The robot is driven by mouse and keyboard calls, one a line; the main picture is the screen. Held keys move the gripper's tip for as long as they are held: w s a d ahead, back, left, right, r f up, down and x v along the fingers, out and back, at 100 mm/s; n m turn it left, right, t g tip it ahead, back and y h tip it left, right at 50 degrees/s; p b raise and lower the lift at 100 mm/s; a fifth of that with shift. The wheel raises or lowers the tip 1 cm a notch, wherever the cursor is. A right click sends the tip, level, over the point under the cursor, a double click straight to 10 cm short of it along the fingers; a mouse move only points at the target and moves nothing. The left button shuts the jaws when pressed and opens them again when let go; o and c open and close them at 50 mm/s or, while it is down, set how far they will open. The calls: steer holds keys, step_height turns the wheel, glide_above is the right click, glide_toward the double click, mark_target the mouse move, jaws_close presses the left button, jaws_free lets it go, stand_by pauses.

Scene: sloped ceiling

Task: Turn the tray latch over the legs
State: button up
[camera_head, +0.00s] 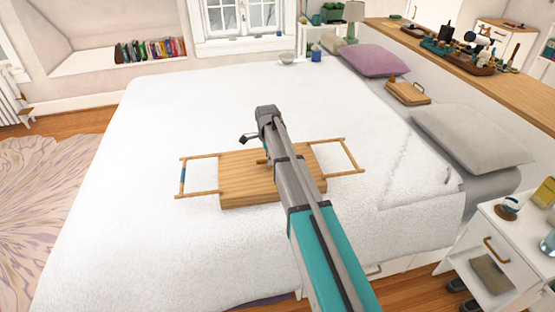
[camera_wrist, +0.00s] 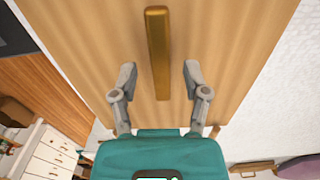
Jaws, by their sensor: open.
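The wooden tray (camera_head: 240,180) lies on the white bed, with a leg frame (camera_head: 182,176) sticking out flat on the left and another leg frame (camera_head: 350,157) on the right. The latch (camera_wrist: 157,52), a golden-brown bar, lies on the tray's flat wooden face in the wrist view. Only a bit of the latch (camera_head: 262,161) shows under my arm in the head view. My gripper (camera_wrist: 160,78) is open, its two fingers apart on either side of the latch's near end. I cannot tell whether they touch anything. In the head view my gripper (camera_head: 247,139) is above the tray, partly hidden by my arm.
The white bedspread (camera_head: 170,120) around the tray is clear. A purple pillow (camera_head: 374,59), a grey pillow (camera_head: 470,138) and a small wooden board (camera_head: 408,93) lie along the right side. A white nightstand (camera_head: 490,240) stands at the lower right.

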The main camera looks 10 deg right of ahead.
steer(key=shift+n, duration=0.4)
